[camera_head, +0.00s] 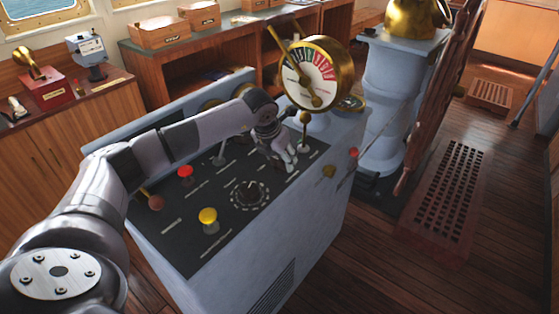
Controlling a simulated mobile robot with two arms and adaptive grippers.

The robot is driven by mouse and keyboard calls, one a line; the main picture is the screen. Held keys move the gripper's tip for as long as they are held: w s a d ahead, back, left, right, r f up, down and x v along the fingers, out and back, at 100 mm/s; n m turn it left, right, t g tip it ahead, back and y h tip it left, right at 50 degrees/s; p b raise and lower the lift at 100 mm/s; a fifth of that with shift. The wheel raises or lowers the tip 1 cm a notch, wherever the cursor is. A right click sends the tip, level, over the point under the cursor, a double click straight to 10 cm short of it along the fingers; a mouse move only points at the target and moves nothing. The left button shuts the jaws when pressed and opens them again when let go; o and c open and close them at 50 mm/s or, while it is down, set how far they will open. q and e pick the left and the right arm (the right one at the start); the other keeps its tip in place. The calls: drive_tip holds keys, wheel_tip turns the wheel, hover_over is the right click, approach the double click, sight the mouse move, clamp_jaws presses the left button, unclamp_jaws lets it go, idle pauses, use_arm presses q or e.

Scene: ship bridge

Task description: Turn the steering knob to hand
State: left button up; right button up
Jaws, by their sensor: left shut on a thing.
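My left gripper (288,167) reaches down onto the dark top panel of the grey console (190,238), near its far right corner. Its fingers are shut on a small control at the panel surface, which I take as the steering knob. The fingers hide nearly all of it, so its pointer and setting cannot be read. A separate black dial knob (250,194) with a ring of white marks sits nearer, apart from the gripper. My right gripper is not in view.
A lever with a round top (304,118) stands close behind the gripper, below the brass telegraph dial (318,74). Yellow (208,215) and red (185,172) mushroom buttons and a brown-knobbed lever (155,202) are also on the panel. Open floor lies right of the console.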

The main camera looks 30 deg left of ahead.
use_arm(q)
drive_tip(key=shift+n+y+b, duration=0.9)
drive_tip(key=shift+n+b, duration=0.2)
drive_tip(key=shift+n, duration=1.1)
drive_tip(key=o, duration=1.1)
drive_tip(key=shift+o, duration=0.2)
drive_tip(key=v, duration=1.2)
drive_tip(key=shift+w, duration=0.3)
drive_tip(key=shift+g, duration=0.3)
